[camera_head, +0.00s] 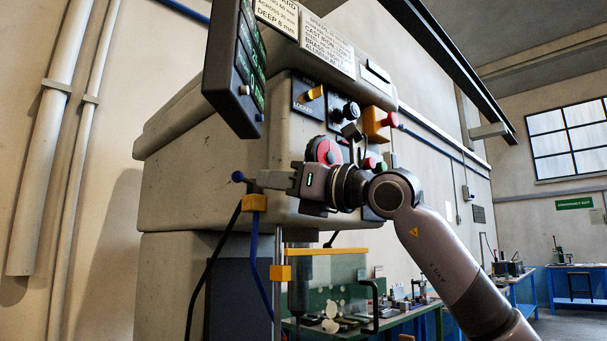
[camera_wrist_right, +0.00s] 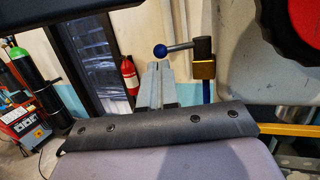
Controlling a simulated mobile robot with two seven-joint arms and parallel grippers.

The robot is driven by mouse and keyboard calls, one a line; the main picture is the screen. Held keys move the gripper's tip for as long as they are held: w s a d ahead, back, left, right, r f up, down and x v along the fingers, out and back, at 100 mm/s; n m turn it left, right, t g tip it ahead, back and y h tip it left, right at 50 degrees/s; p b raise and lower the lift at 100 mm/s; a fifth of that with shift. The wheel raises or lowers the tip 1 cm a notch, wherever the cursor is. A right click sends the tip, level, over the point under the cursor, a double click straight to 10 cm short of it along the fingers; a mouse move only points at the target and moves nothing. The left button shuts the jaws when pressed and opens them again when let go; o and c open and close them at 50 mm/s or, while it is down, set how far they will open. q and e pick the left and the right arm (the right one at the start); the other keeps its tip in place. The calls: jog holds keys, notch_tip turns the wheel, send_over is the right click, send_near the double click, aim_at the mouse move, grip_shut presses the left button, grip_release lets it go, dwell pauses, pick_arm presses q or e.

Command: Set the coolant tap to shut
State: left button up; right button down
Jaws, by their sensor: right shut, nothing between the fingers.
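The coolant tap has a brass body (camera_head: 254,203) with a blue hose below it, at the lower front of the machine head. Its lever ends in a blue ball (camera_head: 237,176) that points left. In the wrist view the lever lies about level, with the blue ball (camera_wrist_right: 160,51) left of the brass body (camera_wrist_right: 203,68). My right gripper (camera_head: 262,180) reaches in from the right and is shut and empty. In the wrist view its fingertips (camera_wrist_right: 158,66) appear just below the blue ball; whether they touch it I cannot tell. My left gripper is not in view.
A clear guard (camera_head: 335,275) hangs below. A fire extinguisher (camera_wrist_right: 129,75) and gas cylinder (camera_wrist_right: 35,75) stand in the wrist view's background.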

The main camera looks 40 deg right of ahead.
aim_at(235, 178)
jog(key=shift+p+x, duration=0.45)
jog(key=shift+x, duration=1.45)
jog(key=shift+f, duration=0.1)
jog(key=shift+a, duration=0.15)
jog(key=shift+w+a, duration=0.35)
jog(key=shift+a, duration=0.2)
jog(key=shift+w+a, duration=0.95)
